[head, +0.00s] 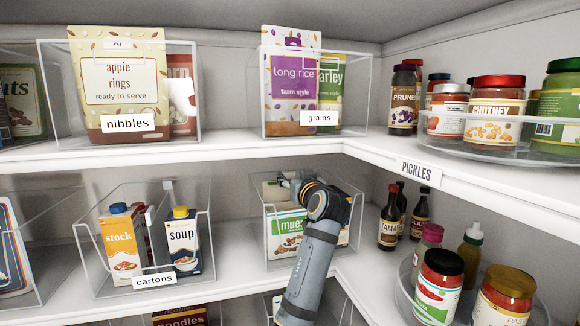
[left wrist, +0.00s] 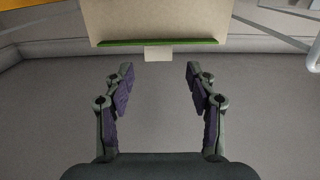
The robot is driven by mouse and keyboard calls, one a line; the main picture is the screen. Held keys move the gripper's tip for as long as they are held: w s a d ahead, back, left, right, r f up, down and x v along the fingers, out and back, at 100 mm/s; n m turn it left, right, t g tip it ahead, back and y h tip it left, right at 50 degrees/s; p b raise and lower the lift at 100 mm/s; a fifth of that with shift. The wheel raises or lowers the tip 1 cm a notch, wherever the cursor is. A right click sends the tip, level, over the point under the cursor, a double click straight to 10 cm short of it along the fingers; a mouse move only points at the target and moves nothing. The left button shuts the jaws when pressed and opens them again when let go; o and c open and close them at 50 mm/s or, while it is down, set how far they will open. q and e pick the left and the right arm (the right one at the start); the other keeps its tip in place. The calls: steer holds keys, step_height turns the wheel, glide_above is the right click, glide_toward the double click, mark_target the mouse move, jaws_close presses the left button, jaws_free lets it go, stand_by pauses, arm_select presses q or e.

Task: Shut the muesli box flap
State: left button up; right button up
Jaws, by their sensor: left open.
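The muesli box (head: 287,224) stands in a clear bin on the middle shelf, partly hidden behind my left arm. My left gripper (head: 288,179) is at the top of the box in the head view; its fingertips are small and partly hidden there. In the left wrist view my left gripper (left wrist: 160,80) is open, with nothing between its fingers. A beige cardboard panel with a green edge, apparently the box flap (left wrist: 160,20), lies beyond the fingertips. A small pale tab (left wrist: 158,54) sticks out from its edge. I cannot tell the flap's angle. My right gripper is not in view.
The clear bin (head: 270,246) surrounds the box. The upper shelf (head: 240,146) runs above it. A cartons bin (head: 108,283) stands to the left; dark bottles (head: 390,217) and a turntable with jars (head: 404,290) are to the right.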

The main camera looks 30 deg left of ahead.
mark_target(290, 174)
arm_select(q)
steer(key=p+x, duration=0.1)
steer(key=x, duration=0.4)
steer(key=shift+w+d+f+p, duration=0.1)
steer(key=shift+p, duration=0.2)
steer(key=shift+f, duration=0.1)
steer(key=shift+c, duration=1)
steer(key=c, duration=1)
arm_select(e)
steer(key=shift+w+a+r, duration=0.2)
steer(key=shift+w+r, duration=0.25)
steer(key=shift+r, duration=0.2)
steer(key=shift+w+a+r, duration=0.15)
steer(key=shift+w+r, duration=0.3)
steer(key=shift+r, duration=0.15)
